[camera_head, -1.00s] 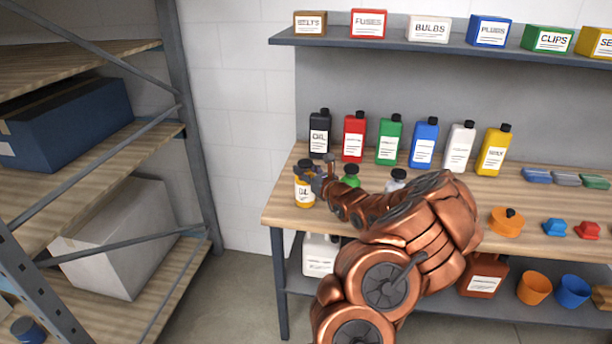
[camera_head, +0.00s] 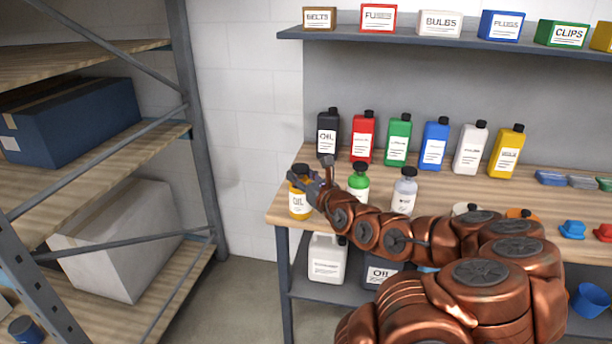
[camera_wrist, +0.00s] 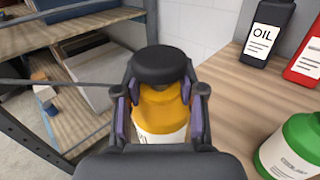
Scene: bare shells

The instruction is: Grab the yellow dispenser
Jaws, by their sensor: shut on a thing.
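The yellow dispenser (camera_head: 300,201) is a small bottle with a black cap and a white label, at the left front corner of the workbench. My gripper (camera_head: 311,181) reaches it from the right, with its fingers around the upper body. In the wrist view the yellow dispenser (camera_wrist: 160,112) sits between the purple pads of my gripper (camera_wrist: 160,110), which are closed on both its sides. The dispenser is upright. Its lower part is hidden by my gripper in the wrist view, so I cannot tell whether it touches the bench.
A green bottle (camera_head: 358,182) and a clear grey bottle (camera_head: 404,192) stand to the right on the bench (camera_head: 283,212). Behind is a row of bottles, including a black oil bottle (camera_head: 328,135). Metal shelving (camera_head: 190,110) stands to the left.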

